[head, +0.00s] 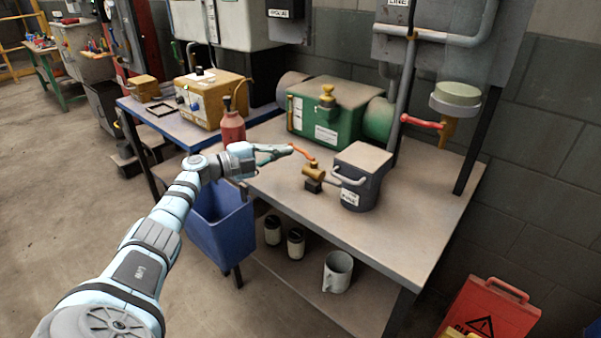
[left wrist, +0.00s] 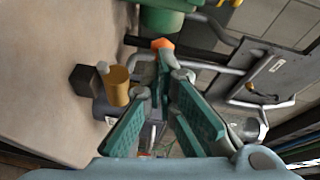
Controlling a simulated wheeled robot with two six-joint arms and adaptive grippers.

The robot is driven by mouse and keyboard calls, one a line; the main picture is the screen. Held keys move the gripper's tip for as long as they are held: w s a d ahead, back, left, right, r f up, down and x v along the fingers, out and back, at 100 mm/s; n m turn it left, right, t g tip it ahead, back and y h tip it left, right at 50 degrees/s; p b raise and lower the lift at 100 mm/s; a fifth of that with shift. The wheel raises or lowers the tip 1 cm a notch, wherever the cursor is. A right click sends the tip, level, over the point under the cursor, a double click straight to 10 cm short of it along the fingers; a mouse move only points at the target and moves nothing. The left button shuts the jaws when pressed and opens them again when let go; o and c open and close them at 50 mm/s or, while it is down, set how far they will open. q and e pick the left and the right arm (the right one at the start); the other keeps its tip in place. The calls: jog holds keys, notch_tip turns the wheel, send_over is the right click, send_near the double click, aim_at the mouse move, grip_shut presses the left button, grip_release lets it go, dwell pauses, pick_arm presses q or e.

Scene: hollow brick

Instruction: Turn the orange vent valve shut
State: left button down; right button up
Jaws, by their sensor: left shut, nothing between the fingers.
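The vent valve has a brass body (head: 313,171) on a small dark block, with an orange lever (head: 303,153) pointing left and toward my left gripper (head: 286,151). A pipe joins the brass body to a dark grey canister (head: 362,178) on the bench. My left gripper is shut and empty, its fingertips at the lever's free end. In the left wrist view, the green fingers (left wrist: 167,75) converge just short of the orange lever end (left wrist: 162,44); whether they touch it is unclear. The brass body (left wrist: 118,86) shows left of them. My right gripper is not in view.
A red bottle (head: 232,127) stands left of my left gripper. A green machine (head: 327,112) lies behind the valve. A second, red lever (head: 421,122) sits on a wall pipe at right. The bench's front right (head: 400,230) is clear. A blue bin (head: 222,220) hangs below.

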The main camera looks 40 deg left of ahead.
pick_arm(q)
jog(key=v, duration=1.2)
